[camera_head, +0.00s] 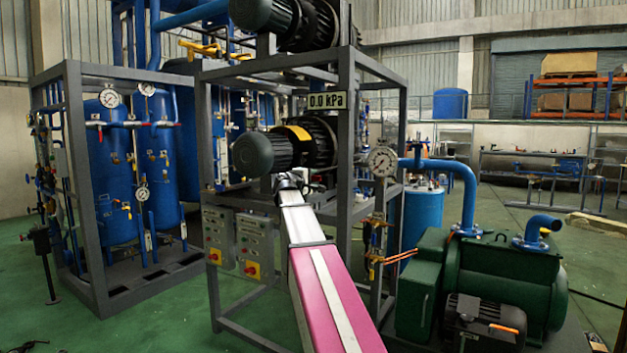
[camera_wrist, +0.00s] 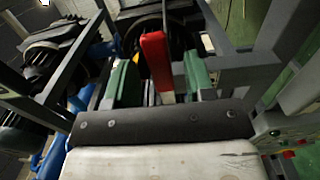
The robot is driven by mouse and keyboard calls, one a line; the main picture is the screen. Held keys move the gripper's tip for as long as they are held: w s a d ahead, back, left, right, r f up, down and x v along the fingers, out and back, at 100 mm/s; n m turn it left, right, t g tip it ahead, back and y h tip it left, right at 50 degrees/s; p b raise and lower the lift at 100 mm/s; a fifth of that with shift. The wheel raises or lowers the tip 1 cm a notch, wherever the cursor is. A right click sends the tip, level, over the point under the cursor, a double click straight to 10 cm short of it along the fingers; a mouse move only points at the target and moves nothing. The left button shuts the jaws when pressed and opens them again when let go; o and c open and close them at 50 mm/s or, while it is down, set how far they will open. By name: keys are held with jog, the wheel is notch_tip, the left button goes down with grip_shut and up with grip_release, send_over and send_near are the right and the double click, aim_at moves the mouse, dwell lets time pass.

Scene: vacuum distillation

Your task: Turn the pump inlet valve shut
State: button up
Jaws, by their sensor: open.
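In the wrist view, a red lever handle (camera_wrist: 156,60) with a pale lower end stands between the two green fingers of my gripper (camera_wrist: 160,82). The fingers are apart, one on each side of it. I cannot tell whether either finger touches it. In the head view, my gripper (camera_head: 289,181) is small and dark at the far end of my arm, in front of the grey frame and below the upper motor. The red handle cannot be made out there. I cannot tell for certain that it is the pump inlet valve's.
A grey steel frame (camera_head: 346,150) carries motors, a 0.0 kPa display (camera_head: 327,100) and control boxes (camera_head: 256,246). A gauge (camera_head: 382,161) and orange-handled valves (camera_head: 400,257) stand at its right. A green pump (camera_head: 500,280) with blue pipes is farther right.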

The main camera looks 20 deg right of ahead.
jog(key=shift+x, duration=0.95)
grip_shut()
